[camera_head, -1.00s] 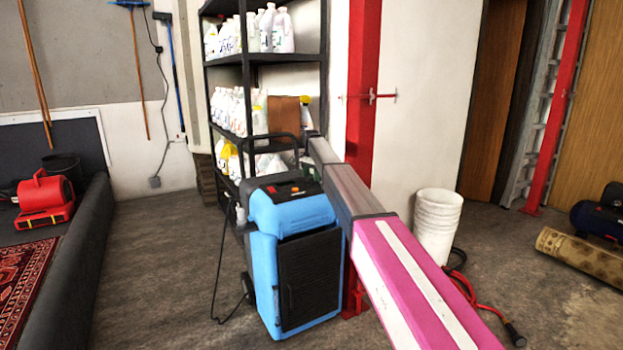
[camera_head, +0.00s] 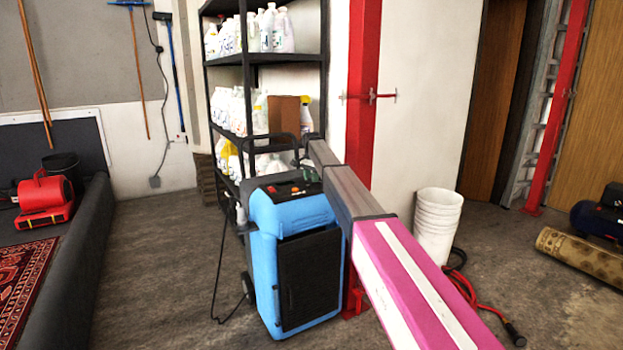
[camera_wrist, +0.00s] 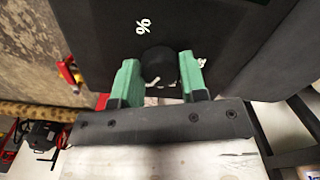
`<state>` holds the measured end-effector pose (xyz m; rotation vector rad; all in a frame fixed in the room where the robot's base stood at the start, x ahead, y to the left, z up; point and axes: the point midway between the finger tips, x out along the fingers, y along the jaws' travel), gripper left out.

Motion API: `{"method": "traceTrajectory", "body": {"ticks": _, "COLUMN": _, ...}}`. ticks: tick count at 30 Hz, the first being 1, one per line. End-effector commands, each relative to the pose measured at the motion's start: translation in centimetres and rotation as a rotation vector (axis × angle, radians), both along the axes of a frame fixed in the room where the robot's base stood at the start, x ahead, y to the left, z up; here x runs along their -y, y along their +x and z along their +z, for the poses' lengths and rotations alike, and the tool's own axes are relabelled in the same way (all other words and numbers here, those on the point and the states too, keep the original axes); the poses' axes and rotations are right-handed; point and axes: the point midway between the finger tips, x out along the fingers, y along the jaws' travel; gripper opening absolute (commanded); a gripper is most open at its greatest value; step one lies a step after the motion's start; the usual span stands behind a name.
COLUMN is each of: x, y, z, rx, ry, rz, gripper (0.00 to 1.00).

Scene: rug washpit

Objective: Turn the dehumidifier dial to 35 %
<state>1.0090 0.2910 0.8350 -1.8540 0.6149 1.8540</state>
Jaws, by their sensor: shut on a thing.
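The dehumidifier (camera_head: 262,275) is a blue and black upright unit in the middle of the head view, with a dark control panel on top. In the wrist view its dial (camera_wrist: 158,62) is a round black knob on the dark panel (camera_wrist: 100,45), with a white % sign printed beyond it. My gripper (camera_wrist: 159,70) has its two green finger pads on either side of the dial and is shut on it. The dial's pointer and scale value cannot be read. In the head view my arm hides the right part of the panel and the dial.
A black shelf (camera_head: 228,61) with several bottles stands behind the dehumidifier. A red post (camera_head: 364,90) and a white bucket stack (camera_head: 437,228) are to the right. A cord (camera_head: 219,260) hangs at the unit's left.

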Motion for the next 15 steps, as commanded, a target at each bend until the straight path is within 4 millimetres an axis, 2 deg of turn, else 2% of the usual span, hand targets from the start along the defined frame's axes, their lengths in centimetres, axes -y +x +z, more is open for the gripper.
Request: {"method": "traceTrajectory", "body": {"ticks": 15, "x": -0.02, "y": 0.00, "z": 0.06, "rx": 0.000, "ry": 0.001, "rz": 0.434, "gripper": 0.16}}
